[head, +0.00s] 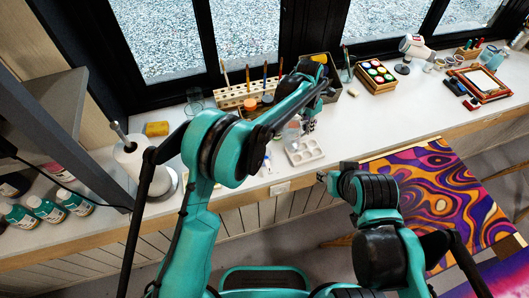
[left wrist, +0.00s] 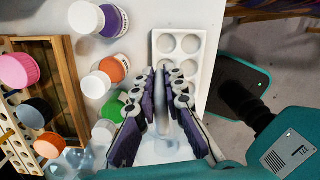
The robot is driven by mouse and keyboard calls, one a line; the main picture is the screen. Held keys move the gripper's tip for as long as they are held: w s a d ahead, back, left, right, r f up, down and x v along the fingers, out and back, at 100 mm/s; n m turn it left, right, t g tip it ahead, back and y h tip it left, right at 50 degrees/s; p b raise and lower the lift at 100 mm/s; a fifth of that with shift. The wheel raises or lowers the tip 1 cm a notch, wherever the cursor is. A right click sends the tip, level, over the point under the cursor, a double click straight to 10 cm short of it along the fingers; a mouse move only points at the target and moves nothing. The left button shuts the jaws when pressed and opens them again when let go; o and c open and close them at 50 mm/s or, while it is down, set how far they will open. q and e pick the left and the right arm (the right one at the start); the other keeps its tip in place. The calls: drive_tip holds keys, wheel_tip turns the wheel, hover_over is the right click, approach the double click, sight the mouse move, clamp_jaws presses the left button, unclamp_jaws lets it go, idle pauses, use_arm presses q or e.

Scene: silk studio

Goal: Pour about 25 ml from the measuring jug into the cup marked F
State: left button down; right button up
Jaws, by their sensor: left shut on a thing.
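My left gripper (head: 308,122) is over the worktop, beside the white palette. In the left wrist view its fingers (left wrist: 168,100) are shut on a clear, see-through thing, which looks like the measuring jug (left wrist: 165,148). The jug also shows in the head view (head: 291,132), partly hidden by the gripper and arm. Its liquid level cannot be made out. I can read no letter F on any vessel, so I cannot tell which is the marked cup. My right gripper (head: 323,177) is small and dark in front of the worktop edge; its fingers are unclear.
A white palette (head: 304,151) with wells lies in front of the jug. Paint jars stand close by, one orange (left wrist: 113,68) and one purple (left wrist: 112,20). A wooden brush rack (head: 235,96) stands behind. A clear glass (head: 195,98) stands at left, near a paper roll (head: 140,165).

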sight(299, 126)
use_arm(q)
drive_tip(key=shift+s+a+r+t+h, duration=0.2)
drive_tip(key=shift+a+r+t+h, duration=0.05)
drive_tip(key=shift+a+r+h, duration=0.25)
drive_tip(key=shift+s+a+r+t+h, duration=0.2)
drive_tip(key=shift+a+r+t+h, duration=0.15)
drive_tip(key=shift+h, duration=0.25)
drive_tip(key=shift+s+a+r+t+h+b, duration=0.15)
drive_tip(key=shift+s+a+h+b, duration=0.1)
drive_tip(key=shift+a+h, duration=0.2)
drive_tip(key=shift+s+a+r+t+h+b, duration=0.1)
drive_tip(key=shift+a+r+t+h+b, duration=0.15)
drive_tip(key=shift+a+h, duration=0.2)
drive_tip(key=shift+s+a+r+t+h+b, duration=0.1)
drive_tip(key=shift+s+a+h+b, duration=0.15)
drive_tip(key=shift+a+h, duration=0.2)
drive_tip(key=shift+s+a+r+t+h+b, duration=0.2)
drive_tip(key=shift+a+r+t+h+b, duration=0.15)
drive_tip(key=shift+h, duration=0.2)
drive_tip(key=shift+a+h, duration=0.2)
drive_tip(key=shift+h, duration=0.1)
drive_tip(key=shift+s+a+r+b, duration=0.1)
drive_tip(key=shift+b, duration=0.2)
drive_tip(key=shift+s+a+t+h+b, duration=0.15)
drive_tip(key=shift+a+t+h+b, duration=0.15)
drive_tip(key=shift+h+b, duration=0.3)
drive_tip(key=shift+s+a+t+h+b, duration=0.1)
drive_tip(key=shift+a+t+h+b, duration=0.15)
drive_tip(key=shift+h+b, duration=0.35)
drive_tip(key=shift+d, duration=0.2)
